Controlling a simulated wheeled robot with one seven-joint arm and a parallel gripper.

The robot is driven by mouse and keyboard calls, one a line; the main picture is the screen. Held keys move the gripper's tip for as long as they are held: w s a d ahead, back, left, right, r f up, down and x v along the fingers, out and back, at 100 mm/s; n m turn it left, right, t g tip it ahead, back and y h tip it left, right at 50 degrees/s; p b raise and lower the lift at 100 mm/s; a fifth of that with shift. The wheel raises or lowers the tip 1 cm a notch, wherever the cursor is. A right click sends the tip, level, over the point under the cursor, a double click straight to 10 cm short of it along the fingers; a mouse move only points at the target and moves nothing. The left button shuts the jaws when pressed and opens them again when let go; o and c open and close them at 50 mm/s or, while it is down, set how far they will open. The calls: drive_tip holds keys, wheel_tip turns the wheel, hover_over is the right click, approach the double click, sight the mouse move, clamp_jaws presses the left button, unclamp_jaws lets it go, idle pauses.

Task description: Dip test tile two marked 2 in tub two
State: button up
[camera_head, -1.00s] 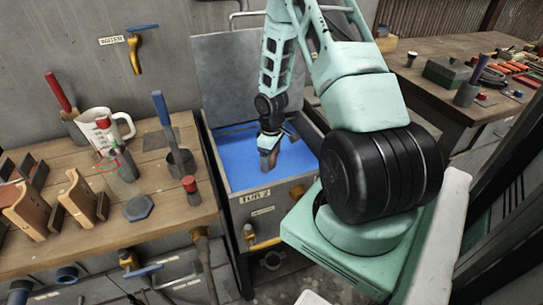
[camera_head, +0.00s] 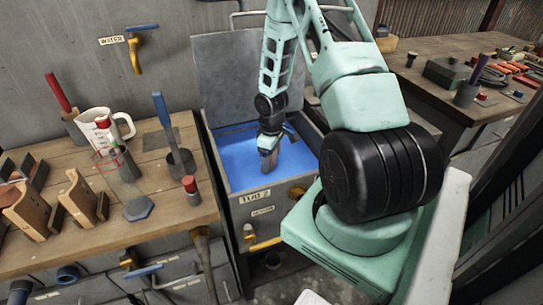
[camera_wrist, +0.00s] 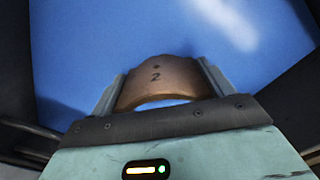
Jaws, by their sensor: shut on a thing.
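Test tile two (camera_wrist: 158,78), brown with a dark 2 on it, is between the fingers of my gripper (camera_wrist: 158,88) in the wrist view. My gripper is shut on it. Tub two (camera_head: 258,207), a grey tub with a "TUB 2" label, holds bright blue liquid (camera_head: 240,160). In the head view my gripper (camera_head: 268,158) points down inside the tub's opening, over the blue. The tile's lower part is hard to make out there. I cannot tell whether it touches the liquid.
A wooden bench (camera_head: 185,218) at the left bears tile holders (camera_head: 82,198), a measuring jug (camera_head: 100,125) and a blue-handled tool in a cup (camera_head: 178,160). The tub's raised lid (camera_head: 235,75) stands behind it. Another bench (camera_head: 450,95) with tools is at the right.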

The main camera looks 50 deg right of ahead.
idle(0.3)
wheel_tip(320, 180, up, 6)
drive_tip(key=p, duration=0.5)
drive_tip(key=shift+r+p, duration=0.15)
drive_tip(key=shift+p, duration=0.15)
idle(6.6)
